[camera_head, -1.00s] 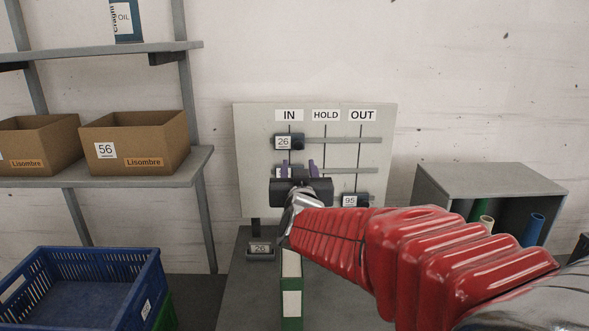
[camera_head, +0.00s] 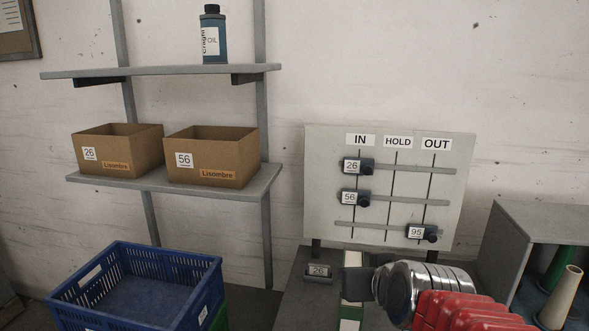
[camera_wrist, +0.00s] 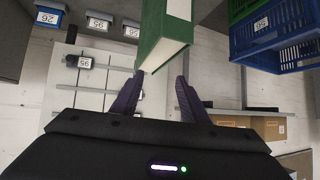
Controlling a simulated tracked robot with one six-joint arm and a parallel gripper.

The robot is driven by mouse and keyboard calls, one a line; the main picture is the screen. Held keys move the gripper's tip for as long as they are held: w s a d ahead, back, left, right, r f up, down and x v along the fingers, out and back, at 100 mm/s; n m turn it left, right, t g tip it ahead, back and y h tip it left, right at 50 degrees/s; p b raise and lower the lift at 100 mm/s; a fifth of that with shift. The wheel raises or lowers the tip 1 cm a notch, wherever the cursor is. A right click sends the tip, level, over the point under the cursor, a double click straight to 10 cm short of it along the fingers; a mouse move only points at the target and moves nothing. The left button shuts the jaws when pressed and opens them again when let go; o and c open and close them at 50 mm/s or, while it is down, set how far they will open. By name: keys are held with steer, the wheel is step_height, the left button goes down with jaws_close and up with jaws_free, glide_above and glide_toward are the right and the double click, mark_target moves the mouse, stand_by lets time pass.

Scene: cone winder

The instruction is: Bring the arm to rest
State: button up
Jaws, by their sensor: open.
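My gripper (camera_wrist: 160,76) is open in the wrist view, its two purple fingers apart with nothing clamped between them. In the head view my gripper (camera_head: 356,283) is a dark shape low at right of centre, below the board; its fingers are hidden there. My red-sleeved arm runs to the lower right corner. A green and white upright object (camera_head: 350,322) stands just below the gripper; in the wrist view this object (camera_wrist: 165,40) shows beyond the fingertips. I cannot tell how near it is.
The board (camera_head: 325,150) has sliders 26 (camera_head: 355,166) and 56 (camera_head: 353,198) at IN and 95 (camera_head: 420,232) at OUT. A small 26 holder (camera_head: 319,271) sits on the table. A blue crate (camera_head: 140,290), shelf boxes (camera_head: 215,155) and a grey cabinet (camera_head: 545,215) flank it.

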steer(key=s+d+f+g, duration=0.1)
steer(key=s+f+g, duration=0.1)
steer(key=s, duration=0.7)
steer(key=s+d+f+g+h, duration=0.1)
steer(key=s+d+f+g, duration=0.1)
steer(key=s+f, duration=0.3)
steer(key=s+g, duration=0.1)
steer(key=s, duration=0.2)
steer(key=shift+s+f, duration=0.25)
steer(key=shift+s, duration=0.15)
